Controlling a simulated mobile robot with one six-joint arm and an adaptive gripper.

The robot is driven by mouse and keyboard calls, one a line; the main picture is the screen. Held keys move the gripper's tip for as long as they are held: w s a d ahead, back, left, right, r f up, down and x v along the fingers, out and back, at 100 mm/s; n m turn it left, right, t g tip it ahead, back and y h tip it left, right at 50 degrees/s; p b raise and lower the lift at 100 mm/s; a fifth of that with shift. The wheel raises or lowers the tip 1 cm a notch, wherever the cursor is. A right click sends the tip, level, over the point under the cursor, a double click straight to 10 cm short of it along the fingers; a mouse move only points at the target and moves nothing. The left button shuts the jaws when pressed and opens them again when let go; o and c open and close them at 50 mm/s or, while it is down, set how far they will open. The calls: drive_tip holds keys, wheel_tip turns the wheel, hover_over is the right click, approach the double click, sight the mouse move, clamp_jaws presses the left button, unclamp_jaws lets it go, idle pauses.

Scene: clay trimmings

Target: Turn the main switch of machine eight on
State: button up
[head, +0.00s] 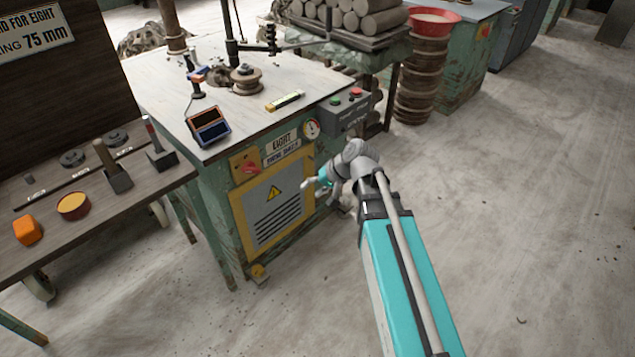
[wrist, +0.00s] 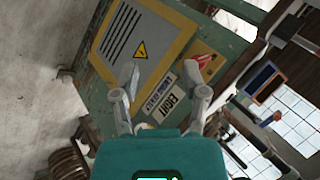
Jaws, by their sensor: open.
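The machine (head: 205,185) labelled EIGHT (head: 281,141) is a green cabinet with a pale top. Its main switch, a red handle on a yellow plate (head: 245,162), is on the front, left of the label. The wrist view shows the red handle (wrist: 203,61) at upper right; its exact angle is hard to tell. My gripper (head: 314,184) is in front of the cabinet, to the right of the switch and beside the yellow-framed vent panel. In the wrist view my gripper (wrist: 161,78) has its fingers apart and nothing between them, with the switch just beyond the right finger.
A control box (head: 346,113) with green and red buttons sticks out at the machine's right corner, near a gauge (head: 312,128). A wheeled bench (head: 95,215) with tools stands left. A stack of brown discs (head: 417,85) stands behind. The floor at right is free.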

drive_tip(key=shift+s+d+r+h+p, duration=0.4)
drive_tip(key=shift+s+d+r+p, duration=0.15)
drive_tip(key=shift+p, duration=0.1)
drive_tip(key=shift+f, duration=0.1)
drive_tip(key=w+a+f+n+t+h+b, duration=0.2)
drive_tip(key=w+a+f+n+t+b, duration=0.35)
drive_tip(key=f+b, duration=0.35)
drive_tip(key=w+a+r+n+t+y+b, duration=0.1)
drive_tip(key=w+a+r+n+t+b, duration=0.1)
drive_tip(key=a+n+t+b, duration=0.4)
drive_tip(key=a+n+b, duration=0.3)
drive_tip(key=a+n, duration=0.1)
drive_tip(key=n, duration=0.1)
drive_tip(key=shift+w, duration=0.2)
drive_tip(key=shift+w+f, duration=0.1)
